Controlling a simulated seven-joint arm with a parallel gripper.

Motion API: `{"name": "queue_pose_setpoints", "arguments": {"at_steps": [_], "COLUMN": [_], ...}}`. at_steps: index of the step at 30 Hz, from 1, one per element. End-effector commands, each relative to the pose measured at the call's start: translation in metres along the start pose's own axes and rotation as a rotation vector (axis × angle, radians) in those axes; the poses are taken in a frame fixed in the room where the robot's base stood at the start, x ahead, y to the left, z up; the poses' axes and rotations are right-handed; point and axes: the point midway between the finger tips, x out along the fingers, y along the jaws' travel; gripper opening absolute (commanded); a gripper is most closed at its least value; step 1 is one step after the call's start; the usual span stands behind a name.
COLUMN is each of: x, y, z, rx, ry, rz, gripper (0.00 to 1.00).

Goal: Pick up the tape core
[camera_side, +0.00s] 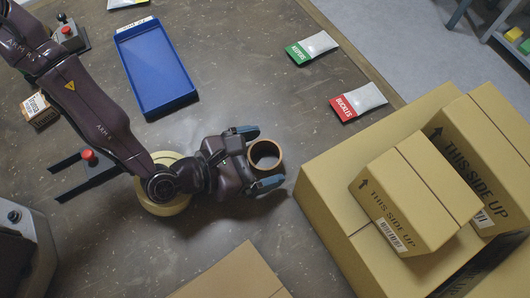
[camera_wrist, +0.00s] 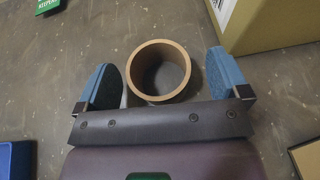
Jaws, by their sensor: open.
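The tape core (camera_side: 264,155) is a brown cardboard ring standing on the grey table, its open end facing up. In the wrist view the tape core (camera_wrist: 158,50) sits between my two blue fingers, with a gap on each side. My gripper (camera_side: 257,158) is open around it, one finger above it and one below in the side view. My gripper also shows in the wrist view (camera_wrist: 165,78). The fingers do not appear to touch the core.
Cardboard boxes (camera_side: 330,195) are stacked close to the right of my gripper. A blue tray (camera_side: 158,70), a green packet (camera_side: 311,48) and a red packet (camera_side: 358,101) lie farther back. A yellowish roll (camera_side: 165,207) is partly under my arm. Table between gripper and packets is clear.

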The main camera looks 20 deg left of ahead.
Motion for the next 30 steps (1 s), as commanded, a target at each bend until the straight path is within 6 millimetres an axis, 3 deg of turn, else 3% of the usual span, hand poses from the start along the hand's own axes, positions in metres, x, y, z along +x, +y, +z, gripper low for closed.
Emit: {"name": "queue_pose_setpoints", "arguments": {"at_steps": [4, 11, 12, 19, 30], "x": [0.012, 0.0133, 0.0133, 0.013, 0.0116], "y": [0.0021, 0.0023, 0.0023, 0.0023, 0.0024], "z": [-0.0036, -0.0047, -0.0048, -0.0054, -0.0021], "rx": [0.003, 0.002, 0.002, 0.002, 0.001], "ry": [0.007, 0.01, 0.011, 0.012, 0.013], "rz": [0.004, 0.003, 0.004, 0.003, 0.003], "gripper": [0.94, 0.94, 0.91, 0.41, 0.41]}}
